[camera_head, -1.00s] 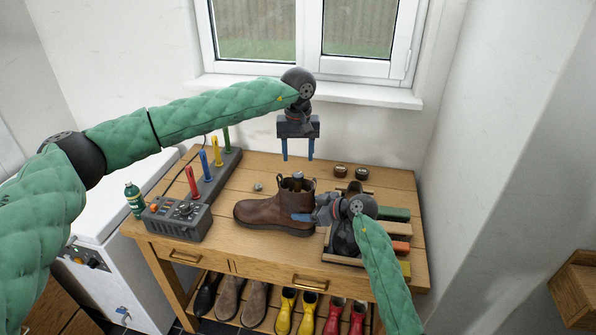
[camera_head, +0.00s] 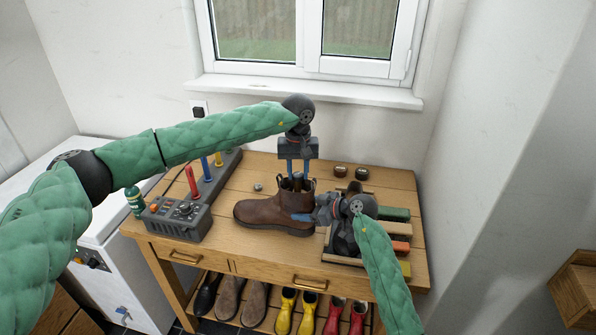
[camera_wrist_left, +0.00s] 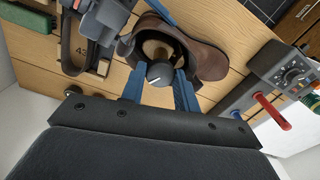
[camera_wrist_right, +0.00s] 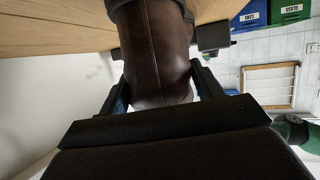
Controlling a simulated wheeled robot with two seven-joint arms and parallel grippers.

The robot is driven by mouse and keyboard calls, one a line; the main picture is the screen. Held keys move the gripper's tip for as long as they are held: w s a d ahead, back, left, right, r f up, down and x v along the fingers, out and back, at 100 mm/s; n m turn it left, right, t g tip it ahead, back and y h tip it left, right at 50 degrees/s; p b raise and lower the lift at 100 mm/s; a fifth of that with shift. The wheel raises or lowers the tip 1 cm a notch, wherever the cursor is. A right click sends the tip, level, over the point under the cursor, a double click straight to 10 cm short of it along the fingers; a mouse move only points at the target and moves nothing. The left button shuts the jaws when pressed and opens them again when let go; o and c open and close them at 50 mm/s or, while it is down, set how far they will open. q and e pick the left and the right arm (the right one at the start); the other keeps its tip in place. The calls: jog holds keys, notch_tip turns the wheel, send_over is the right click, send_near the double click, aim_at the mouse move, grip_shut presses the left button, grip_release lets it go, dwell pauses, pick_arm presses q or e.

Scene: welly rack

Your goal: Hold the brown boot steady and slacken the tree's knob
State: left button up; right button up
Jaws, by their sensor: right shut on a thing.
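The brown boot (camera_head: 270,213) stands upright on the wooden bench with its toe to the left. My right gripper (camera_head: 306,217) is shut on the boot from the right, and its fingers press the boot's heel side (camera_wrist_right: 155,50) in the right wrist view. The tree's dark knob (camera_wrist_left: 160,73) shows in the boot's opening in the left wrist view. My left gripper (camera_head: 298,176) points straight down over the boot opening. In the left wrist view its blue fingers (camera_wrist_left: 160,90) are apart, one on each side of the knob. Whether they touch it cannot be told.
A grey boot-dryer unit (camera_head: 180,215) with coloured posts stands at the left of the bench (camera_head: 235,250). Two small tins (camera_head: 348,171) sit behind. Several boots stand on the shelf below.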

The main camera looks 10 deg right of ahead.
pick_arm(q)
jog(key=shift+c, duration=1.4)
jog(key=n, duration=0.5)
jog(key=shift+n, duration=0.4)
jog(key=n, duration=1.1)
jog(key=shift+n, duration=0.4)
jog(key=n, duration=0.5)
jog(key=shift+y, duration=0.3)
